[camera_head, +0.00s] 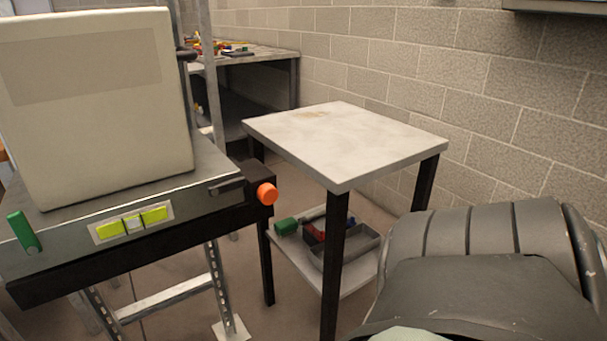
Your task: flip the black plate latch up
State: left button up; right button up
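A pale box-shaped heater unit (100,110) stands on a grey metal plate with a black front rail (150,243) at the left. A small dark flat piece (227,186) lies near the plate's right front corner and may be the black plate latch; it looks roughly level with the plate. An orange round knob (267,193) sits just right of it at the rail's end. A green handle (23,230) sticks up at the left end. Neither of my grippers shows in the head view.
A light-topped table with black legs (350,145) stands in the middle, with grey bins (350,250) on its lower shelf. A black ribbed, padded object (480,270) fills the lower right. A cluttered bench (255,55) is behind. Yellow-green panels (133,224) mark the plate front.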

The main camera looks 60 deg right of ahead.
aim_at(215, 190)
jog(key=z, duration=1.35)
jog(key=k+l, duration=0.25)
jog(key=l, duration=0.05)
